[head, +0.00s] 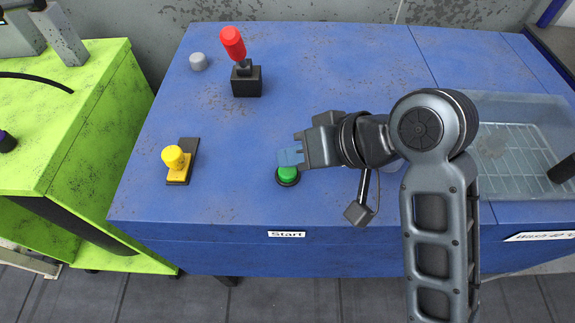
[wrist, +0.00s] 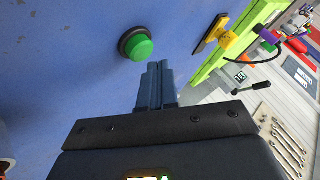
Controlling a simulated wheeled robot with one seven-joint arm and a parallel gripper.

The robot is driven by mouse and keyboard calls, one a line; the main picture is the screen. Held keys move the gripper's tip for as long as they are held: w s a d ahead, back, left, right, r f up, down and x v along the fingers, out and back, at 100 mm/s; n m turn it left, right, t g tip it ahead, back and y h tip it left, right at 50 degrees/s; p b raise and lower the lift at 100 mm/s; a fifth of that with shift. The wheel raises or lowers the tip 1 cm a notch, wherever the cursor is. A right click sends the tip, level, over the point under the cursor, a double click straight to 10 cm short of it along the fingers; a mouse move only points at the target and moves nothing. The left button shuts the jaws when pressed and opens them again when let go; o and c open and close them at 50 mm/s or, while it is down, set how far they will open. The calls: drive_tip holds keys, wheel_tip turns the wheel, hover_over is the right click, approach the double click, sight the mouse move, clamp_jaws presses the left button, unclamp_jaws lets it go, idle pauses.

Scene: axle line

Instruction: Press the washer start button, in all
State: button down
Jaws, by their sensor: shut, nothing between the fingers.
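The green start button (head: 287,174) in its black ring sits on the blue washer top (head: 300,70), above a "Start" label (head: 286,234) on the front edge. In the wrist view the green button (wrist: 139,47) stands just beyond my fingertips. My gripper (head: 290,157) is shut and empty. Its blue-grey fingers are right by the button and cover its far edge in the head view. In the wrist view the fingers (wrist: 155,75) are together, with a small gap in the picture between their tips and the button. I cannot tell whether they touch it.
A red-handled lever (head: 233,45) on a black block and a grey knob (head: 198,61) stand at the back. A yellow knob (head: 174,157) on a dark plate is left of the button. A clear-walled basin (head: 515,150) is at right, a green bench (head: 70,120) at left.

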sight(294, 171)
drive_tip(key=shift+f, duration=0.35)
drive_tip(key=shift+f, duration=0.5)
idle(0.9)
drive_tip(key=shift+r, duration=0.15)
drive_tip(key=shift+r+p, duration=0.8)
drive_tip(key=shift+p, duration=0.35)
wheel_tip(294, 171, up, 5)
drive_tip(key=p, duration=0.5)
idle(0.4)
